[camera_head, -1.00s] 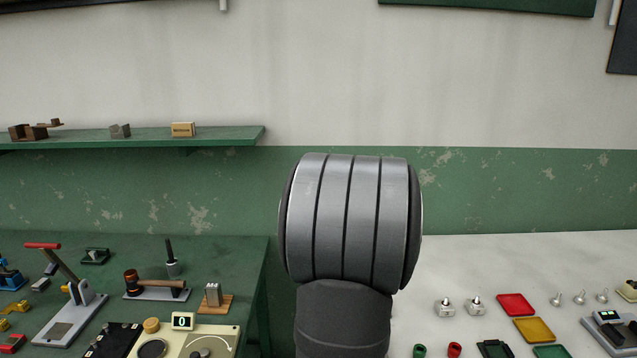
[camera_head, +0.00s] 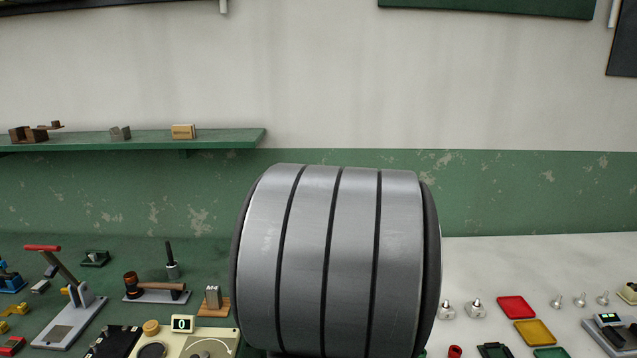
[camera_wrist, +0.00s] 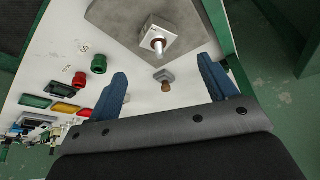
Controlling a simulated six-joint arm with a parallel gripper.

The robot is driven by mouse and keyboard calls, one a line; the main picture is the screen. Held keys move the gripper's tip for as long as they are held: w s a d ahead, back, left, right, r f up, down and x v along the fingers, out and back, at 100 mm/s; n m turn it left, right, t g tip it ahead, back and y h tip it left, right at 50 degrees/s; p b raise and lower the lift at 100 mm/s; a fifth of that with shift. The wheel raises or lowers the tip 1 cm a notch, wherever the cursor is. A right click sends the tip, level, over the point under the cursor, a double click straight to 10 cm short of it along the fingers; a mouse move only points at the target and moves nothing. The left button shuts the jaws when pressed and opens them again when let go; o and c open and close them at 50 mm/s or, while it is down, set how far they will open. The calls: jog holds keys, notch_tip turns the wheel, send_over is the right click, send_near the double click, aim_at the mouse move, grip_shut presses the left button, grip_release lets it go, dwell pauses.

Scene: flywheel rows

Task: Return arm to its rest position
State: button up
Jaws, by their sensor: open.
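My gripper (camera_wrist: 165,90) shows in the wrist view with its two blue fingers spread apart and nothing between them. It hangs above the white table (camera_wrist: 140,125). A grey block with a pale peg (camera_wrist: 157,38) on a grey plate (camera_wrist: 112,15) lies beyond the fingertips. A small grey piece with a brown end (camera_wrist: 165,78) shows between the fingers, apart from them. In the head view a large grey banded arm link of mine fills the lower middle, and the gripper does not show there.
The green bench (camera_head: 130,265) at left holds a red-handled press (camera_head: 70,290), a hammer-like tool (camera_head: 150,287) and a cream device (camera_head: 195,343). The white table (camera_head: 500,260) at right holds red (camera_head: 516,307) and yellow (camera_head: 538,332) trays. A green shelf (camera_head: 220,138) is on the wall.

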jog(key=d+v, duration=0.1)
jog(key=v, duration=0.4)
jog(key=x, duration=0.7)
jog(key=a+x, duration=0.1)
jog(key=x, duration=0.3)
jog(key=shift+w+f, duration=0.15)
jog(key=shift+f, duration=0.2)
notch_tip(320, 180, up, 5)
jog(key=shift+d+f, duration=0.15)
jog(key=shift+d, duration=0.05)
jog(key=s+d+r, duration=0.7)
jog(key=s+d, duration=0.1)
jog(key=w+d+f+m, duration=0.1)
jog(key=w+d+m, duration=0.1)
jog(key=w+d, duration=0.4)
jog(key=w+d+f+m+g+h, duration=0.1)
jog(key=w+d+f+m, duration=0.1)
jog(key=w+d, duration=0.4)
jog(key=d, duration=0.3)
jog(key=shift+w+d+m, duration=0.2)
jog(key=shift+w+m, duration=0.1)
jog(key=shift+w, duration=0.1)
